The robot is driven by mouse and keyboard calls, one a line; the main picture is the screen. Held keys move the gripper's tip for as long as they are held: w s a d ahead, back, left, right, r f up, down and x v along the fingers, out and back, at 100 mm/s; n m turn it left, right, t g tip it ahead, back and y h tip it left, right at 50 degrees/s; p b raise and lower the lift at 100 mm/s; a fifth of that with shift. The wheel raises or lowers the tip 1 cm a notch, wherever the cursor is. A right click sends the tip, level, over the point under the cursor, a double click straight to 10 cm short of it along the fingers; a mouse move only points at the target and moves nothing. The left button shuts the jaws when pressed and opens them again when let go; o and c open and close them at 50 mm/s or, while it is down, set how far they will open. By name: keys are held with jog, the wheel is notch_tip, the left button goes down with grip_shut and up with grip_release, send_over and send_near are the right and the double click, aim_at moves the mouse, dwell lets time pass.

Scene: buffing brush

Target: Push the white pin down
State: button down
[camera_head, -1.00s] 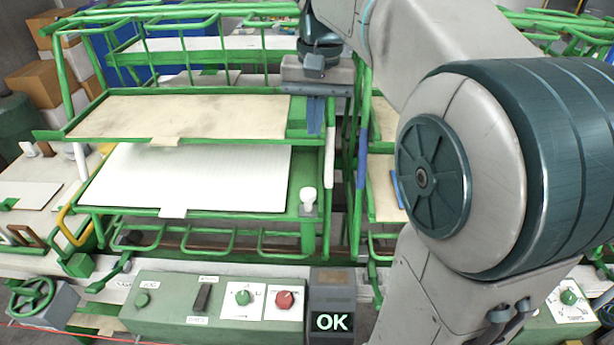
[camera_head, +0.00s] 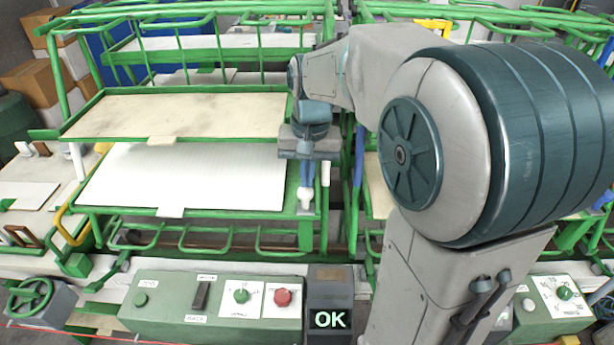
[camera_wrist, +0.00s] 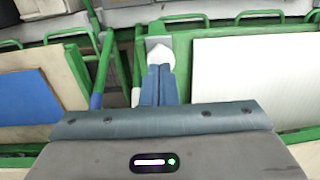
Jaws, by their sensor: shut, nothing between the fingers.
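The white pin (camera_head: 304,206) stands at the front right corner of the lower green frame, beside the white board. My gripper (camera_head: 305,188) points down at it, its two blue fingers closed together and empty. In the wrist view the white pin (camera_wrist: 160,52) shows just beyond the tips of my gripper (camera_wrist: 160,70). The fingertips overlap the pin in both views. I cannot tell whether they touch it. The fingers hide part of the pin.
The white board (camera_head: 185,180) lies left of the pin, with a beige shelf (camera_head: 180,115) above it. Green rails (camera_head: 358,170) stand close on the right. A green control box (camera_head: 215,310) and an OK display (camera_head: 330,318) are in front.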

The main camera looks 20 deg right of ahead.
aim_at(308, 191)
jog(key=shift+f, duration=0.55)
notch_tip(308, 191, down, 3)
jog(key=shift+f+b, duration=0.15)
jog(key=shift+b, duration=1)
jog(key=shift+s, duration=0.1)
jog(key=shift+f, duration=0.1)
jog(key=shift+r+p, duration=0.6)
notch_tip(308, 191, up, 13)
jog(key=p, duration=0.1)
jog(key=shift+d+r+p, duration=0.2)
jog(key=shift+d+p, duration=0.15)
jog(key=shift+p, duration=0.05)
jog(key=shift+f, duration=0.1)
